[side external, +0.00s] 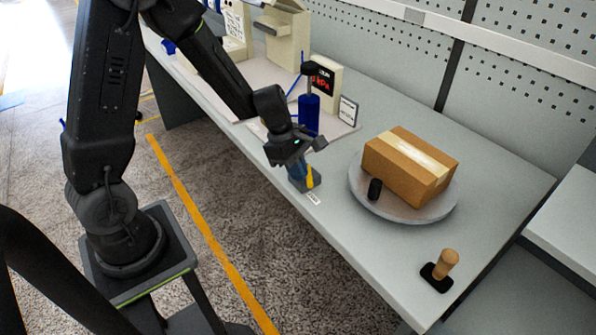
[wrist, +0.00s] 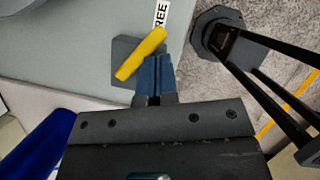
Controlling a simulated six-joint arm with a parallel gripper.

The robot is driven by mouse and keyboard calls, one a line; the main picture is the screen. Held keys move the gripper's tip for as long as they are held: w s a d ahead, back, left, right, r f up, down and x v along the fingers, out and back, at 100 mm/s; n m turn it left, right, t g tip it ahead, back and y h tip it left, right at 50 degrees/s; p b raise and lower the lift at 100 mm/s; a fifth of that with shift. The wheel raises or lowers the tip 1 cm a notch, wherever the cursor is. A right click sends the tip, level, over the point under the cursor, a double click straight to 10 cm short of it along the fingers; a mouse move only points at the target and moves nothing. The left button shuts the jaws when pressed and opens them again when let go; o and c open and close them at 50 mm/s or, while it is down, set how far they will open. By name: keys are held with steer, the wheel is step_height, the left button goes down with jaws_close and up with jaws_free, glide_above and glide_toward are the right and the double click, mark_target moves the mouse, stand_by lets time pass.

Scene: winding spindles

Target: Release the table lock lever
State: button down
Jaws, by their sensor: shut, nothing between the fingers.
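The lock lever (wrist: 141,54) is a yellow bar on a dark grey base (wrist: 125,46) near the table's front edge. In the side external view the yellow lever (side external: 310,177) shows just below my gripper, partly hidden by it. My gripper (wrist: 157,60) is shut, its blue fingers together and empty, with the tips right beside the lever; I cannot tell whether they touch it. In the side external view my gripper (side external: 297,168) points down at the lever base. A white label (wrist: 161,14) beside the lever shows the letters "REE"; the rest is cut off.
A round turntable (side external: 405,212) carries a taped cardboard box (side external: 410,165) and a small black cylinder (side external: 375,189). A wooden-knobbed handle (side external: 446,262) stands near the right end. A blue cylinder (side external: 309,116) and a display box (side external: 328,78) stand behind my gripper.

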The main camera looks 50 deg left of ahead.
steer(key=s+a+r, duration=0.4)
steer(key=s+r, duration=0.2)
steer(key=r, duration=0.3)
steer(key=shift+s+r, duration=0.2)
steer(key=shift+s, duration=0.05)
steer(key=shift+a, duration=0.1)
